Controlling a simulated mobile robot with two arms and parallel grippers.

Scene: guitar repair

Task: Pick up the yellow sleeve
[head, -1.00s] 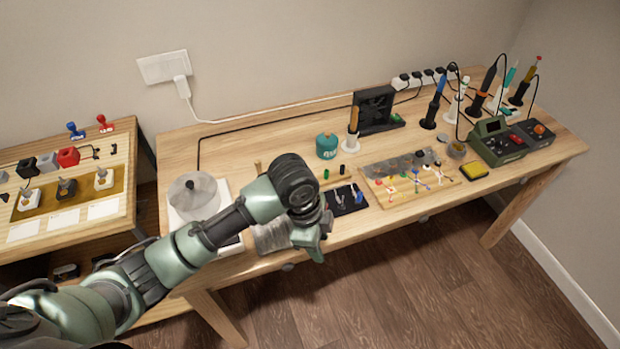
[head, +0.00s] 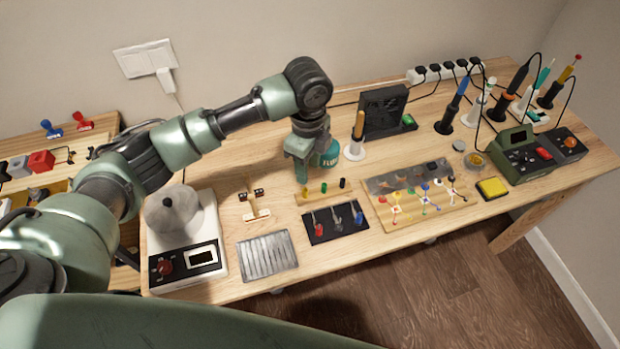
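A small wooden strip (head: 328,196) on the table holds three small upright sleeves in a row. The yellow sleeve (head: 304,194) is at its left end, the green sleeve (head: 323,187) is in the middle and the black sleeve (head: 342,183) is at the right. My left gripper (head: 302,180) points down just above the yellow sleeve. Its fingertips are small and seen edge-on, so I cannot tell whether they are open or touch the sleeve. My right gripper is not in view.
A teal tin (head: 328,154) stands right behind my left gripper. A black mat with small tools (head: 319,234) lies in front of the strip. A wooden board with coloured parts (head: 440,213) is to the right. A ribbed metal tray (head: 267,265) is at the front left.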

